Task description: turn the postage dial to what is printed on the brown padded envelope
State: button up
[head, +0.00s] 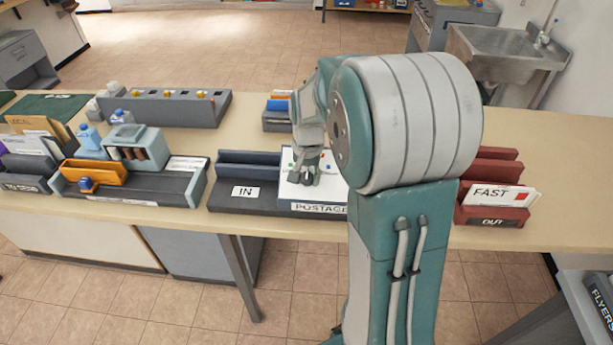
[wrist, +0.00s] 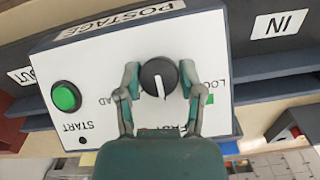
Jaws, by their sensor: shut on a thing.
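The postage machine (wrist: 95,70) has a white face with a green START button (wrist: 66,96). Its round black dial (wrist: 159,80) has a white pointer line towards the FAST label (wrist: 186,131). LOCAL is to the dial's right and a partly covered label to its left. My gripper (wrist: 160,83) is shut on the dial, a finger on each side. In the head view my gripper (head: 304,172) hides the dial. A tan-brown envelope printed LOCAL (head: 24,123) stands in a rack at the far left; I cannot tell if it is padded.
The IN tray (head: 243,191) is left of the machine and looks empty. A grey stand with orange and blue items (head: 130,180) is further left. A sink (head: 505,50) is behind.

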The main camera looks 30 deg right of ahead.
jog(key=n+h, duration=0.1)
jog(key=n, duration=0.1)
jog(key=n+g+h, duration=0.1)
jog(key=n+h, duration=0.1)
jog(key=n, duration=0.1)
jog(key=shift+a+f, duration=0.1)
jog(key=shift+a, duration=0.1)
jog(key=shift+n+h, duration=1.5)
jog(key=shift+n, duration=0.8)
jog(key=o, duration=1.2)
jog(key=shift+c, duration=0.2)
